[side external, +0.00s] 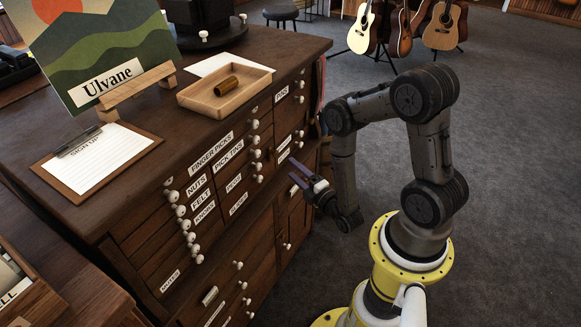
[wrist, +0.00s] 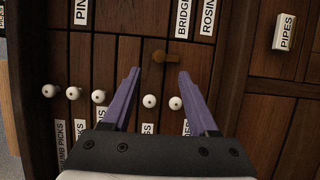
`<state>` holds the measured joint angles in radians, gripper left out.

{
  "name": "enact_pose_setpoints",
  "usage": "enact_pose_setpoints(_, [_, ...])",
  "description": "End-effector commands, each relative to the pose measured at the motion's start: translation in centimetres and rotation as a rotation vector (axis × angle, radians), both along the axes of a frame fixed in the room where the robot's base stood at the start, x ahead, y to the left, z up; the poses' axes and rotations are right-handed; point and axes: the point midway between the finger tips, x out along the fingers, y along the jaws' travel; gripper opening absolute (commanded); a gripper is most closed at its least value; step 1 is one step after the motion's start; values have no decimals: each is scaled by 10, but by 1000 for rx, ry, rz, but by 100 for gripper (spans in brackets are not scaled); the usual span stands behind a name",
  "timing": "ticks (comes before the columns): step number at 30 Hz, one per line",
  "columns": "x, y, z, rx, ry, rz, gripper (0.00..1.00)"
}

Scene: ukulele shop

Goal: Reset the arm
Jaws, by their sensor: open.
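My gripper (side external: 299,177) is in front of the drawer fronts of the dark wood cabinet (side external: 120,222), at the right in the side view. In the wrist view my gripper (wrist: 159,75) shows two purple fingers spread wide apart with nothing held between them. Beyond the fingertips, a small amber-brown peg-like piece (wrist: 172,58) shows against the drawer fronts. Whether the fingers touch the cabinet cannot be told. My arm is bent, with its elbow raised above the yellow base.
White round knobs (wrist: 150,101) stick out near the fingers. On the cabinet top are a wooden tray (side external: 190,100) holding a brown cylinder (side external: 226,86), a clipboard (side external: 97,160) and a propped picture sign (side external: 105,50). Guitars (side external: 445,25) stand behind. Grey floor (side external: 520,180) at right is clear.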

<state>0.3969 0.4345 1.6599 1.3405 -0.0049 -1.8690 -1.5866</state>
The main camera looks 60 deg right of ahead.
Motion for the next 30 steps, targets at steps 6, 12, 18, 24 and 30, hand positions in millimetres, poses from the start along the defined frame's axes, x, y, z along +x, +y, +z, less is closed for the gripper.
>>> enact_pose_setpoints(6, [0,0,0,0,-1,0,60])
enact_pose_setpoints(12, [8,-2,-3,35,32,6,60])
enact_pose_setpoints(18, [35,-6,-24,201,214,28,60])
enact_pose_setpoints(24, [45,-4,-40,387,452,25,60])
enact_pose_setpoints(30, [43,1,-23,556,659,-24,60])
